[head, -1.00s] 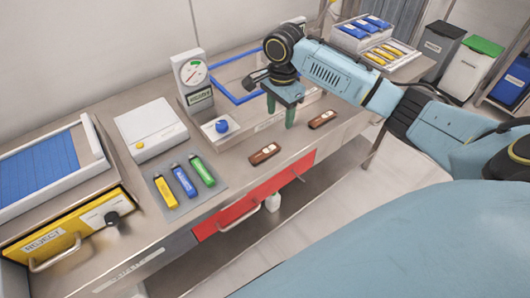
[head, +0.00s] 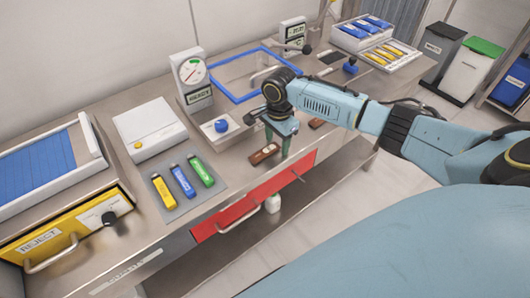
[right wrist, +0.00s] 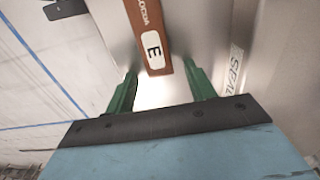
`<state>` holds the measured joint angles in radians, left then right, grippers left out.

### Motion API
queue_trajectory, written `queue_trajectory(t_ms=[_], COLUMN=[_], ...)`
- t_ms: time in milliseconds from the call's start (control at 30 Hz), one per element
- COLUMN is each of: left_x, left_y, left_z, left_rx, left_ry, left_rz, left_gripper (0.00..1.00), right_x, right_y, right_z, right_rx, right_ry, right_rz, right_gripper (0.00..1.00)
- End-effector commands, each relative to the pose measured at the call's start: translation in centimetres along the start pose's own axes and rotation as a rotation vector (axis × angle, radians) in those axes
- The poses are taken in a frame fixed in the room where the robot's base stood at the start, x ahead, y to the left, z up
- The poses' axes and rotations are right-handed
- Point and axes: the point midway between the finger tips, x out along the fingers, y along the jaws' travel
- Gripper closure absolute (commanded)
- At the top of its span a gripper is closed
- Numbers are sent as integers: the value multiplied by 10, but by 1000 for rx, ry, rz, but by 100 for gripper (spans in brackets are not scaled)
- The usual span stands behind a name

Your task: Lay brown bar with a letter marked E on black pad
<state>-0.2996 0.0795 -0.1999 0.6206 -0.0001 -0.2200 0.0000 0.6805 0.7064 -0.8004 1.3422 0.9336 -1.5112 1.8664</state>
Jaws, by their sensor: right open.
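A brown bar (right wrist: 150,32) with a white label marked E shows in the right wrist view, with its near end between my right gripper's green fingertips (right wrist: 162,82). In the head view my right gripper (head: 278,148) is open, low over the bench front. One brown bar (head: 264,154) lies just left of the fingers, and another brown bar (head: 316,123) lies farther right, partly behind the arm. Their letters are too small to read there. A dark flat piece (right wrist: 65,9) at the wrist view's top left may be the black pad. My left gripper is not in view.
A grey mat (head: 186,190) holds yellow, blue and green bars. The red drawer (head: 235,210) is below.

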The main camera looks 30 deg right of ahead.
Motion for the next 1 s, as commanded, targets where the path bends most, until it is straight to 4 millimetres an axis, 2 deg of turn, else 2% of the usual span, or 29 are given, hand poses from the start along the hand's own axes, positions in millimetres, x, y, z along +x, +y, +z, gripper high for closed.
queue_trajectory(t_ms=[100,400,500,667,767,1000], left_x=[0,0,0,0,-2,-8], left_y=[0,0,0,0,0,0], left_z=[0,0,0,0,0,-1], left_rx=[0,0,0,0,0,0], left_ry=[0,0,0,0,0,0], left_rz=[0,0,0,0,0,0], left_gripper=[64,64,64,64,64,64], right_x=[0,-1,-1,-2,-9,-55], right_y=[0,0,0,0,-1,-1], right_z=[0,0,0,0,0,0], right_rx=[0,0,0,0,1,0], right_ry=[0,0,0,0,0,0], right_rz=[0,0,0,-1,-3,-6], right_gripper=[48,87,97,97,97,97])
